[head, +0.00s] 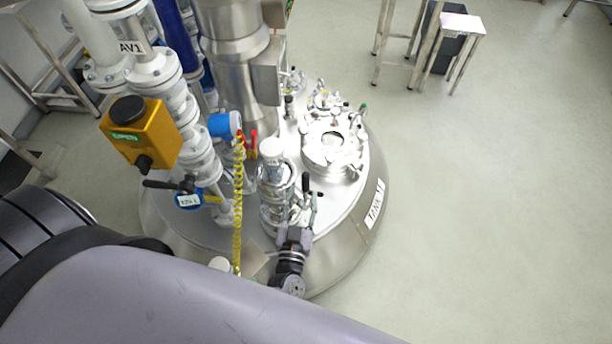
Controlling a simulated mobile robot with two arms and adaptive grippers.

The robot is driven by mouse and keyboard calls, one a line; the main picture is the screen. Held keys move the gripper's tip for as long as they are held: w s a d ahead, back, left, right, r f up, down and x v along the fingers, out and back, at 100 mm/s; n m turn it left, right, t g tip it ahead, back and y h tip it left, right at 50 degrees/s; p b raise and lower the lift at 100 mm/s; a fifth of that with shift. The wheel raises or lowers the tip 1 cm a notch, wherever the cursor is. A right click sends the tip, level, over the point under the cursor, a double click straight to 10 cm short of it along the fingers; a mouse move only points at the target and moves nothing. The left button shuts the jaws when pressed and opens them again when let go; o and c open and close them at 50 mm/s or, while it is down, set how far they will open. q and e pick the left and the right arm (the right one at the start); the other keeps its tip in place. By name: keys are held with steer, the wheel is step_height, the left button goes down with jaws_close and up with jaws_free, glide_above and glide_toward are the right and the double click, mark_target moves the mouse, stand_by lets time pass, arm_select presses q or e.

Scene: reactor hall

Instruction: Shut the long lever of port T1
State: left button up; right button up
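The steel tank top (345,225) carries a "TANK" label at its right rim. A clear and steel port fitting (276,190) with a white cap stands upright on it, left of centre. A short black-tipped lever (306,184) stands up just right of this fitting. I cannot read a T1 mark, so I cannot tell whether this is the long lever of port T1. My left gripper (298,215) is at the fitting's lower right, close below the black-tipped lever. Its fingers are small and partly hidden, so contact and opening are unclear. My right gripper is out of view.
A yellow coiled hose (238,205) hangs left of the fitting. White valve piping (190,125) with an orange actuator box (141,134) rises at the left. A round steel hatch (332,145) sits behind right. The floor (490,210) at right is clear.

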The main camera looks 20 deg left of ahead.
mark_target(305, 185)
arm_select(q)
steer(key=x, duration=0.5)
steer(key=shift+w+p, duration=0.35)
steer(key=shift+p, duration=0.05)
steer(key=shift+c, duration=0.2)
jaws_close()
stand_by(0.3)
